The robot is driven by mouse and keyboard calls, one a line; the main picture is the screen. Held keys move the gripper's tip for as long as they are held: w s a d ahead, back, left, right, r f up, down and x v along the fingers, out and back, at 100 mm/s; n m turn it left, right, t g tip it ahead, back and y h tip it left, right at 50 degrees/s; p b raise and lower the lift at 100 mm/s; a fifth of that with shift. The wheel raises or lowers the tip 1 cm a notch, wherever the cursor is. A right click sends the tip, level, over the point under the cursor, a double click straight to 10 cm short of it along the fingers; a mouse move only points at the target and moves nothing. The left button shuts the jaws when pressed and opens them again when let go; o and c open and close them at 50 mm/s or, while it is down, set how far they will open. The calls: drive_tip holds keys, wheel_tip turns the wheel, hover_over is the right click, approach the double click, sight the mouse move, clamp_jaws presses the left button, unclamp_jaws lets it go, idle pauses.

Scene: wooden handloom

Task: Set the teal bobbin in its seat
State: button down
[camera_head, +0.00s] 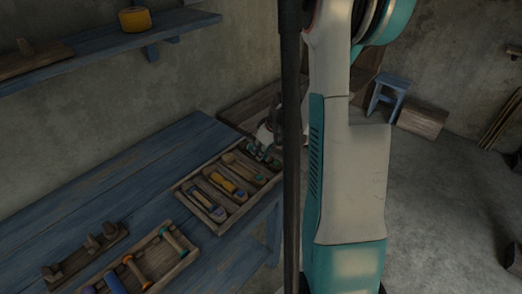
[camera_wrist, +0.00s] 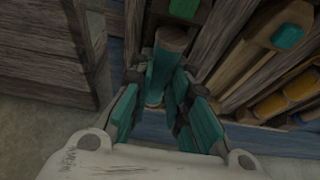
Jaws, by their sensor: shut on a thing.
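My gripper (camera_wrist: 158,82) is shut on the teal bobbin (camera_wrist: 162,66), whose teal shaft lies between the fingers. Its round brown wooden end (camera_wrist: 173,39) points away from my wrist, by the wooden compartment walls. I cannot tell whether the bobbin touches the wood. In the head view my gripper (camera_head: 262,152) is small and dark at the far end of a compartment tray (camera_head: 212,222), partly hidden by my arm. No seat for the bobbin can be made out for sure.
The tray holds wooden shuttles with yellow (camera_head: 222,181) and teal parts. A nearer tray (camera_head: 157,262) holds several bobbins, one with an orange end. A pegged block (camera_head: 88,255) stands left on the blue table (camera_head: 130,180). A wooden wall (camera_wrist: 52,50) rises left of my fingers.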

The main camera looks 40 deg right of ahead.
drive_tip(key=shift+s+f, duration=0.1)
drive_tip(key=shift+f, duration=0.1)
drive_tip(key=c, duration=1.5)
unclamp_jaws()
drive_tip(key=shift+a, duration=0.1)
drive_tip(key=shift+o, duration=0.3)
drive_tip(key=shift+f, duration=0.1)
drive_tip(key=v, duration=1.2)
